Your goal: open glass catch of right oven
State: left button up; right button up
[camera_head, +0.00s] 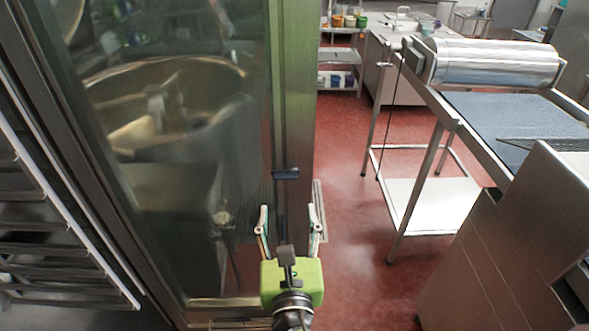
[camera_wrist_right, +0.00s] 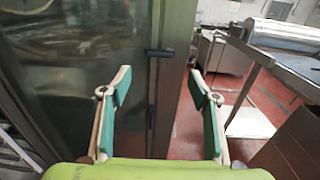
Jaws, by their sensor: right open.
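The glass door (camera_head: 170,150) of the oven fills the left of the head view and reflects a large steel kettle. A small dark catch (camera_head: 285,174) sits on the door's right frame, and it also shows in the right wrist view (camera_wrist_right: 159,53). A second dark piece (camera_wrist_right: 151,117) shows lower on the frame. My right gripper (camera_head: 288,212) is open and empty, below the catch in the head view, with its fingers spread to either side of the door frame. In the right wrist view (camera_wrist_right: 157,85) the catch appears between and beyond the fingertips. My left gripper is not in view.
A rack with metal rails (camera_head: 60,230) stands at the left. A steel table with a roller (camera_head: 495,62) and a steel cabinet (camera_head: 510,235) stand at the right. Red floor (camera_head: 350,250) is clear between them and the oven.

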aim_at(285, 172)
jog(key=w, duration=1)
jog(key=shift+w+a, duration=0.15)
jog(key=shift+a, duration=0.1)
jog(key=shift+w, duration=0.15)
jog(key=shift+w, duration=0.3)
